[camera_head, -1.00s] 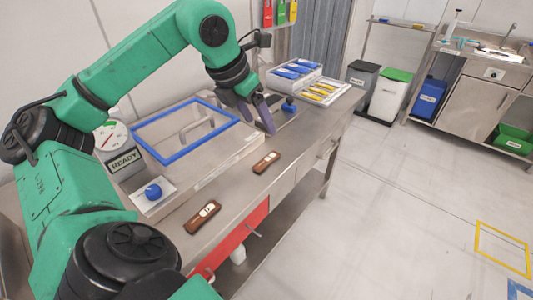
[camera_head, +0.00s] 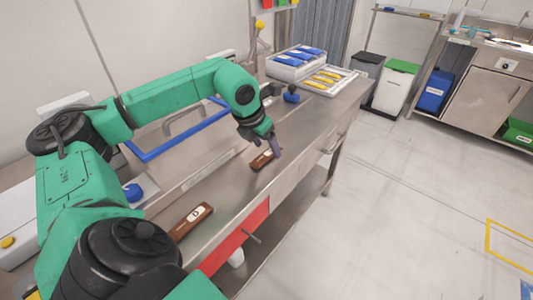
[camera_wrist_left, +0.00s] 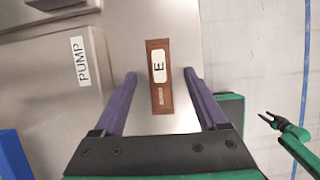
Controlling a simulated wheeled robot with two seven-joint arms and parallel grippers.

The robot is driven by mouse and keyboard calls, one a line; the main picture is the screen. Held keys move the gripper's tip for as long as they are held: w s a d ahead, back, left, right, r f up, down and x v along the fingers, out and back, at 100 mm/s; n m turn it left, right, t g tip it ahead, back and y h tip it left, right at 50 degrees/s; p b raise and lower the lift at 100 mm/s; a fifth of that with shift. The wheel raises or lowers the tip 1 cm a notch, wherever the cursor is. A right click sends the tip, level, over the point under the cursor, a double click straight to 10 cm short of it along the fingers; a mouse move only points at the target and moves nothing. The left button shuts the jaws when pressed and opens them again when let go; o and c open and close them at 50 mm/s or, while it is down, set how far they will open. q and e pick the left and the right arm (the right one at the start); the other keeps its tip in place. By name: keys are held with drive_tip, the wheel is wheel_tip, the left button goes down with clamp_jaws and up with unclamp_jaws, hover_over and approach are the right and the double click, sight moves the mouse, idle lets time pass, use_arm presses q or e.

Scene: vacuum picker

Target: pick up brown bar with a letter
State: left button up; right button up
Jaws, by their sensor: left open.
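A brown bar with a white label (camera_head: 262,161) lies on the steel bench in the head view. In the left wrist view the brown bar (camera_wrist_left: 157,96) shows the letter E and lies between my left gripper's fingers. My left gripper (camera_head: 276,146) is open, close by this bar, with a finger on each side in the wrist view; I cannot tell if they touch it. A second brown bar (camera_head: 181,228) with a round-looking letter lies nearer on the bench.
A raised steel housing with a blue frame (camera_head: 165,150) and a PUMP label (camera_wrist_left: 79,61) stands left of the bars. A blue knob (camera_head: 133,193) sits beside it. A tray with yellow items (camera_head: 318,88) is at the far end. The bench's front edge is close to the bars.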

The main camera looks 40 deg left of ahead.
use_arm(q)
drive_tip(key=shift+x, duration=1)
drive_tip(key=shift+r, duration=0.1)
clamp_jaws()
